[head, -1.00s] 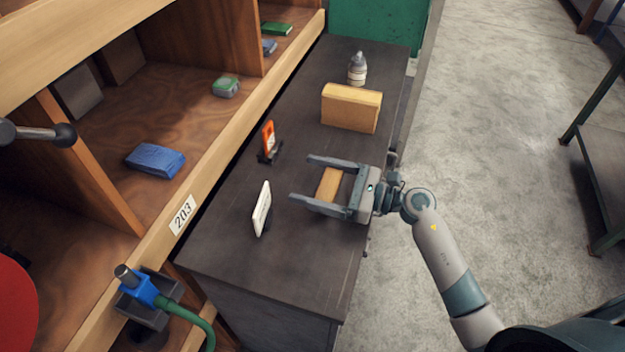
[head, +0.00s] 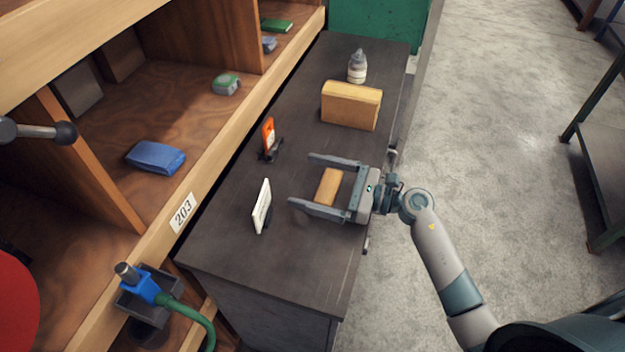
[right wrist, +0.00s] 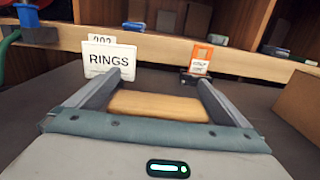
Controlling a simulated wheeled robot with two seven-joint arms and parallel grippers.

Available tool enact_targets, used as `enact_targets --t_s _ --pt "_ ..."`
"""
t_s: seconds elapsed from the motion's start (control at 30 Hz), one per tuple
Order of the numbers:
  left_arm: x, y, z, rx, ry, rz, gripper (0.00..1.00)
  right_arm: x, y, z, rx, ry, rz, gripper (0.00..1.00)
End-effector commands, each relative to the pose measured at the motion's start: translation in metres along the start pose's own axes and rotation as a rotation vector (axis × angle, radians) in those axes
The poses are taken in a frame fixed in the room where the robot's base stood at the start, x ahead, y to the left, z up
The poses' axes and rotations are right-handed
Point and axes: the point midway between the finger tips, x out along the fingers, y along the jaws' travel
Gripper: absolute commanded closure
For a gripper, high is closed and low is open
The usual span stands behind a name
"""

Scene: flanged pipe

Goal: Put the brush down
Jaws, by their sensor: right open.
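A plain tan wooden block (head: 328,187), which I take to be the brush, lies on the dark bench top (head: 300,262). No bristles can be made out. My right gripper (head: 299,181) is low over the bench, open, with one finger on each side of the block. In the head view there is a gap between the block and the fingers. The right wrist view also shows the block (right wrist: 158,105) between the spread fingers. My left gripper is not in view.
A white RINGS sign (head: 262,207) and an orange-and-white card (head: 268,136) stand just beyond the fingertips. A larger tan block (head: 351,106) and a bottle (head: 357,68) stand farther back. Shelves line the left. The bench's near end is clear.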

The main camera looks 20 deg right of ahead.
Motion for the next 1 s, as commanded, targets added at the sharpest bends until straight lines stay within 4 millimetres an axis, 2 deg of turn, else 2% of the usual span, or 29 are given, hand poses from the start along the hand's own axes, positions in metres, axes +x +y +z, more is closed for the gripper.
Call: enact_targets --t_s 0.07,0.27,0.7,0.83,1.0 --pt "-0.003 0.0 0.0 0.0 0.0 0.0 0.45 -0.001 0.0 0.002 0.0 0.0 -0.001 0.0" --pt "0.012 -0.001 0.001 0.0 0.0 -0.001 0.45 -0.025 0.0 -0.003 -0.001 0.003 -0.001 0.0" --pt "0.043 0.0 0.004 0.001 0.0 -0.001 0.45 -0.1 0.0 -0.003 -0.001 0.002 -0.001 0.0" --pt "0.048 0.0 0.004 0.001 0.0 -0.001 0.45 -0.114 0.0 -0.001 -0.001 0.002 0.0 0.0" --pt "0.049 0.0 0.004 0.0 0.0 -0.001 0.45 -0.12 0.0 0.001 0.0 0.0 0.001 0.0"
